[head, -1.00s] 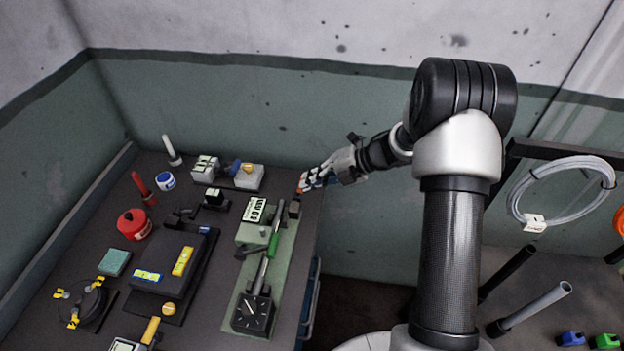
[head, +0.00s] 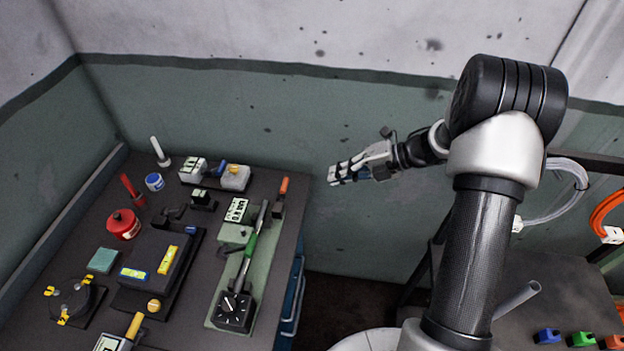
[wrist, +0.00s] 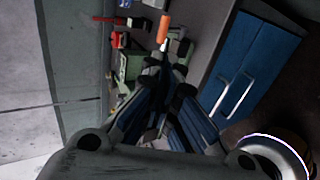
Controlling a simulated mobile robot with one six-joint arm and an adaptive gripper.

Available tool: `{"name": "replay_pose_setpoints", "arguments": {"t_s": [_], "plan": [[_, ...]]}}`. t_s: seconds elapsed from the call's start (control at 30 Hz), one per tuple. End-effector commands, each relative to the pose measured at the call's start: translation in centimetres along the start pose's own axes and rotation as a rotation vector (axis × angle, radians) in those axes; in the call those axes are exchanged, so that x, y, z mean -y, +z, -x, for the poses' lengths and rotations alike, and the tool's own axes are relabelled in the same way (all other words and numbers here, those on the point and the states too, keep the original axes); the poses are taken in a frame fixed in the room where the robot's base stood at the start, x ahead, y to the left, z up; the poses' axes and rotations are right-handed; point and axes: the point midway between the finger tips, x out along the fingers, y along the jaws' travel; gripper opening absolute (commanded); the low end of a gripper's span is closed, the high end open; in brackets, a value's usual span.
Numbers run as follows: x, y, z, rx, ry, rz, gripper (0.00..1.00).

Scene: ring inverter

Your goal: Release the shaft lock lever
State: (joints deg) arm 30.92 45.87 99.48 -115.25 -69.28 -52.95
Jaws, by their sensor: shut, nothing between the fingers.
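A short lever with an orange grip (head: 283,186) stands upright on a dark block at the far right end of the green bed (head: 262,265); I take it for the shaft lock lever. It also shows in the wrist view (wrist: 163,28), beyond the fingertips. A green-handled shaft (head: 249,247) runs along the bed to a black dial box (head: 233,311). My gripper (head: 332,176) is shut and empty, in the air right of the bench edge. It is apart from the orange grip. My gripper also fills the middle of the wrist view (wrist: 165,75).
The bench (head: 185,335) carries a red canister (head: 123,224), a black box with yellow and blue levels (head: 155,262), and a blue-and-white jar (head: 154,182). Blue drawers (wrist: 237,80) lie below its right edge. The space between bench and right-hand table is open.

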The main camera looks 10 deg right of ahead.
Motion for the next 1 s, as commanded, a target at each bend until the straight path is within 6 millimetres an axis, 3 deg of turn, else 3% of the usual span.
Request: {"name": "replay_pose_setpoints", "arguments": {"t_s": [0.03, 0.27, 0.7, 1.0], "plan": [[1.2, 0.0, -0.4, 0.002, 0.025, -0.004, 0.00], [0.7, 0.0, -2.5, -0.001, 0.034, 0.002, 0.00], [0.5, 0.0, -11.5, -0.001, 0.033, 0.002, 0.00], [0.3, 0.1, -14.1, 0.003, 0.033, 0.000, 0.00]]}}
